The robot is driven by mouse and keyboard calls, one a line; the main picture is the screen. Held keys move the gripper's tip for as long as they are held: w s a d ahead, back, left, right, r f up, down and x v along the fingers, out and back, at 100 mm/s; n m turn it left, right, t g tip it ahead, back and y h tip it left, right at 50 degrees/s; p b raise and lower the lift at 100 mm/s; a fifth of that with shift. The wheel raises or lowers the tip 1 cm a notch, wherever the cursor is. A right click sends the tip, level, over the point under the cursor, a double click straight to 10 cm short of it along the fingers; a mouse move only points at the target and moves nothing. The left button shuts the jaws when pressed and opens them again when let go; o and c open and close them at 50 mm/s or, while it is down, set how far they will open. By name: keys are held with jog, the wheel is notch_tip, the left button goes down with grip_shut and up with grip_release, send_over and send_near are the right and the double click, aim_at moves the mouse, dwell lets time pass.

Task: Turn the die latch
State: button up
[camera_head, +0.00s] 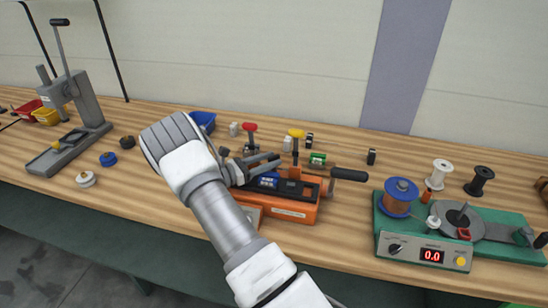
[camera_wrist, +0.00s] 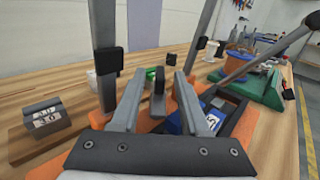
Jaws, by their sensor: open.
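The orange machine (camera_head: 292,211) stands on the wooden bench. A dark upright piece (camera_wrist: 158,86), possibly the die latch, stands between my fingertips in the wrist view. My gripper (camera_wrist: 160,76) is open, with one finger on each side of this piece. I cannot tell whether either finger touches it. In the head view my gripper (camera_head: 266,164) is over the left part of the machine, and my arm hides some of it.
Red (camera_head: 250,128) and yellow (camera_head: 296,133) handles stand behind the machine. A black-handled lever (camera_head: 349,174) rises at its right end. A green winding unit (camera_head: 423,251) stands further right, and a lever press (camera_head: 78,108) far left. Grey posts (camera_wrist: 107,25) flank my fingers.

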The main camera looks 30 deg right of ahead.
jog(key=shift+d, duration=0.95)
jog(key=shift+c, duration=0.2)
grip_shut()
